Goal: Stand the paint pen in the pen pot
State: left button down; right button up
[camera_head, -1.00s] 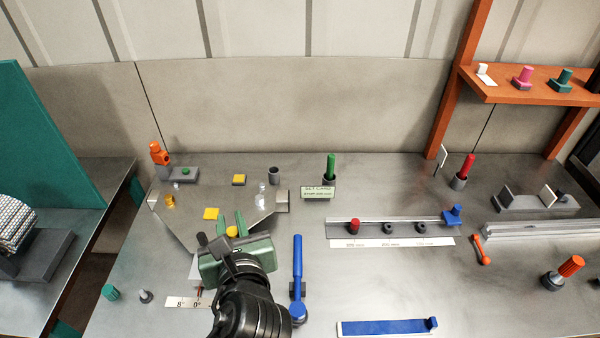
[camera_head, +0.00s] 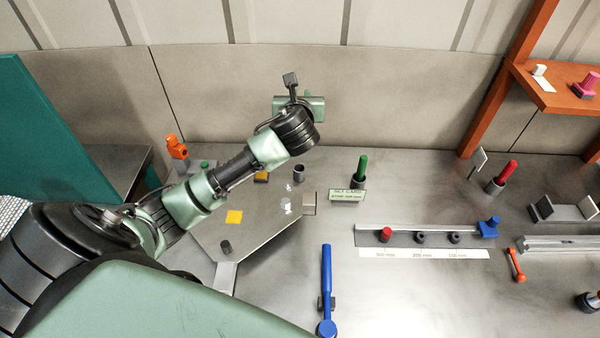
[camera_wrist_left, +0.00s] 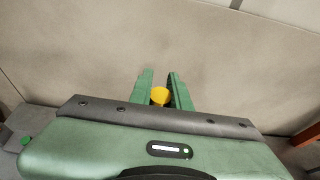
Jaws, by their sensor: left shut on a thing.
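My left gripper (camera_head: 304,97) is raised above the back of the bench, in front of the wall, with its fingers mostly hidden by its own body. In the left wrist view its green fingers (camera_wrist_left: 160,75) are shut on a yellow thing (camera_wrist_left: 160,95), seen end-on and taken to be the paint pen. Its full length and tilt are hidden. A small, dark grey open cup (camera_head: 299,173), seemingly the pen pot, stands upright on the bench below the gripper and looks empty. My right gripper is not in view.
A green pen (camera_head: 361,166) and a red pen (camera_head: 507,171) stand in other grey holders. A sign card (camera_head: 347,196) is right of the empty cup. An orange fixture (camera_head: 176,147) stands left. A rail (camera_head: 420,237) and blue-handled tool (camera_head: 326,280) lie in front.

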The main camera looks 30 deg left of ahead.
pick_arm(q)
jog(key=shift+w+a+f, duration=0.1)
jog(key=shift+f, duration=4.9)
jog(key=shift+a+f, duration=0.1)
jog(key=shift+f, duration=4.85)
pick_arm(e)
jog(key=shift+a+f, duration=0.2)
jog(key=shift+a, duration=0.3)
pick_arm(q)
jog(key=c, duration=1.3)
grip_release()
jog(key=shift+f, duration=0.1)
jog(key=v, duration=1.1)
jog(key=shift+d+b, duration=0.1)
jog(key=shift+b, duration=0.25)
jog(key=shift+s+d+r, duration=0.2)
jog(key=shift+s+r, duration=0.15)
jog(key=shift+s, duration=0.05)
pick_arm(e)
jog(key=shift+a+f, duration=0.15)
